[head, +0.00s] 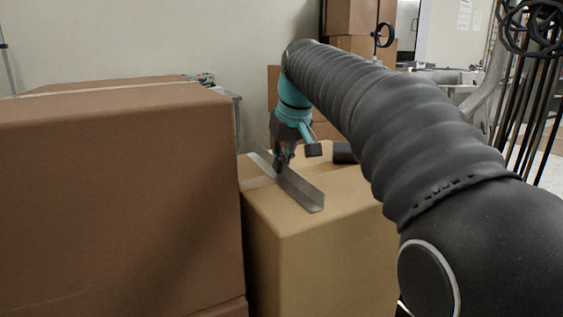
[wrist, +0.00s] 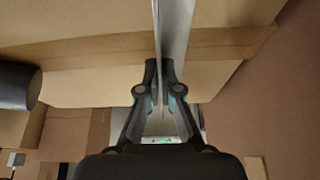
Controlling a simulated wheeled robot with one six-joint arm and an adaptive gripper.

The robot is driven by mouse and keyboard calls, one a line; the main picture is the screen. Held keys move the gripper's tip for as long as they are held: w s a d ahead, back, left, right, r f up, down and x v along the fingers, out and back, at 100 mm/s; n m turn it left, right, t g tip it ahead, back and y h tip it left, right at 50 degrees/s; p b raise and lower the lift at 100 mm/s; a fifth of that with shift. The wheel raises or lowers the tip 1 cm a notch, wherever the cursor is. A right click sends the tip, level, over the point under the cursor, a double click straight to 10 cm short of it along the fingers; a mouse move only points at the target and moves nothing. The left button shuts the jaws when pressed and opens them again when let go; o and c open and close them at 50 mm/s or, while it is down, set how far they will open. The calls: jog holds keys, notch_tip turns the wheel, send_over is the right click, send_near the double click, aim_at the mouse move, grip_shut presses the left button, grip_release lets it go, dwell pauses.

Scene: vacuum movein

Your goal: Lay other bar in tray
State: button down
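A grey metal angle bar (head: 303,191) is at the top of a cardboard box (head: 320,262) in the head view, its near end close to the box's front edge. I cannot tell whether it rests on the box or is just above it. No tray can be made out in either view.
A big brown carton (head: 115,200) stands close on the left, higher than the bar's box. A short black cylinder (head: 344,152) lies on the box behind the bar and shows in the wrist view (wrist: 16,86). Stacked cartons (head: 351,18) stand at the back.

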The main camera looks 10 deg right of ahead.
jog(key=c, duration=1.3)
grip_release()
jog(key=shift+f, duration=0.1)
